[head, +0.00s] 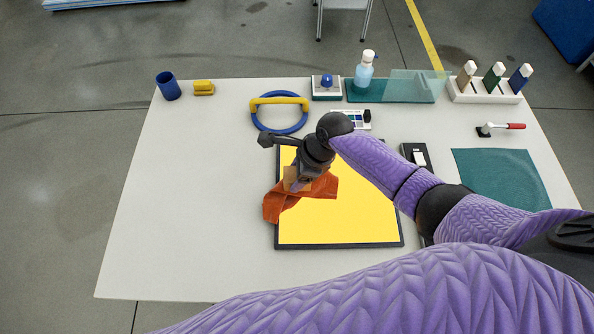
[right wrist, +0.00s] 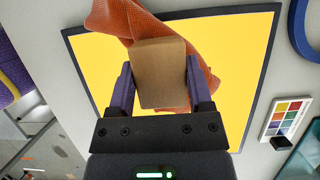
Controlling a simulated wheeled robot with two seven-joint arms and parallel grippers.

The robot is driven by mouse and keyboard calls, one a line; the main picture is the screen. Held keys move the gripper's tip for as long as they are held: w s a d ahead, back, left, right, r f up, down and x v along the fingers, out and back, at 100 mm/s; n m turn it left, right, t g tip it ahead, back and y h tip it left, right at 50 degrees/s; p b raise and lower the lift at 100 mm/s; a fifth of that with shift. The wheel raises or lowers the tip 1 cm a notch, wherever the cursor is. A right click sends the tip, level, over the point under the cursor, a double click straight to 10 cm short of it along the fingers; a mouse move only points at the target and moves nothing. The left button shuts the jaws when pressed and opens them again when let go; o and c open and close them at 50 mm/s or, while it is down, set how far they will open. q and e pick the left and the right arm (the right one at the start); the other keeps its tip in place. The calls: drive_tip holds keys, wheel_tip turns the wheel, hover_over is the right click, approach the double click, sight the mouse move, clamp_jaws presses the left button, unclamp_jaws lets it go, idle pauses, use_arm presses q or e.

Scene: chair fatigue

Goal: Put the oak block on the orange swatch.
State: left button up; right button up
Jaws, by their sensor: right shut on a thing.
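The oak block (head: 290,177) is a small tan-brown block, held between the fingers of my right gripper (head: 298,182). In the right wrist view the block (right wrist: 160,72) fills the gap between the two purple fingers. The orange swatch (head: 282,204) is a rumpled cloth lying over the left part of a yellow panel with a dark frame (head: 340,225). The swatch shows behind the block in the right wrist view (right wrist: 118,18). The block is over the swatch; I cannot tell whether it touches it. My left gripper is not in view.
A blue-and-yellow ring (head: 262,122) lies beyond the panel, near a color card (head: 345,119). A teal mat (head: 500,178) lies right.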

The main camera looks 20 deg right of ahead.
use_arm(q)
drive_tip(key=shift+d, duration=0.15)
use_arm(e)
drive_tip(key=o, duration=0.9)
drive_tip(key=shift+c, duration=0.2)
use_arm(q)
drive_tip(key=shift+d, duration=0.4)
use_arm(e)
drive_tip(key=o, duration=0.4)
